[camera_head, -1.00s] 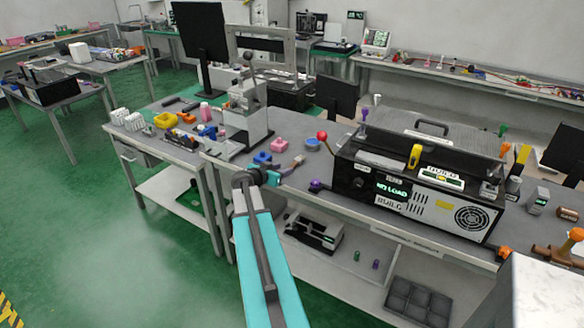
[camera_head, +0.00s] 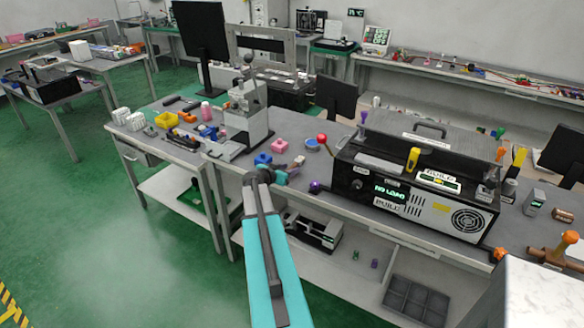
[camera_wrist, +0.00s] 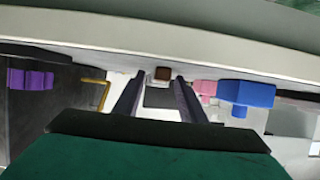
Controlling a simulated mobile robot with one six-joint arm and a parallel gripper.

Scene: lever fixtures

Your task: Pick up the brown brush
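The brown brush (camera_head: 298,161) lies near the front edge of the grey bench, small in the head view. Its near part is hidden by the end of my arm. My gripper (camera_head: 283,174) is at the bench edge, just in front of the brush. In the wrist view, the two dark fingers of my gripper (camera_wrist: 158,86) stand apart. A small brown block-like end, apparently the brush (camera_wrist: 162,73), shows between and just beyond the fingertips. I see no finger touching it.
A blue block (camera_head: 263,158) and a pink piece (camera_head: 280,146) lie left of the brush. A purple piece (camera_head: 315,187) sits at the bench edge to its right.

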